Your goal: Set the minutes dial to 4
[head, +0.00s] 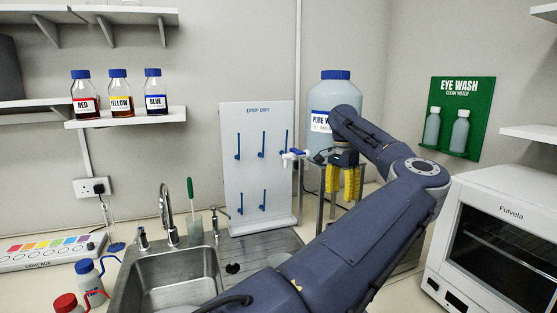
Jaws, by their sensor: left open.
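No minutes dial can be made out in the head view. A white oven-like appliance (505,195) with a dark glass door and the name Fulvela stands at the right, cut off by the picture edge. Small dark panels show low on its front, too small to read. My left gripper (341,190) has yellow fingers pointing down, is open and seems empty. It is in front of the large pure water bottle (336,90), well left of the appliance. My right gripper is not in view.
A sink (170,285) with a tap and a white drip-dry pegboard (250,200) are left of my arm. A light box (45,252) and capped bottles stand at far left. A green eye wash station (457,100) hangs above the appliance. Shelves line both walls.

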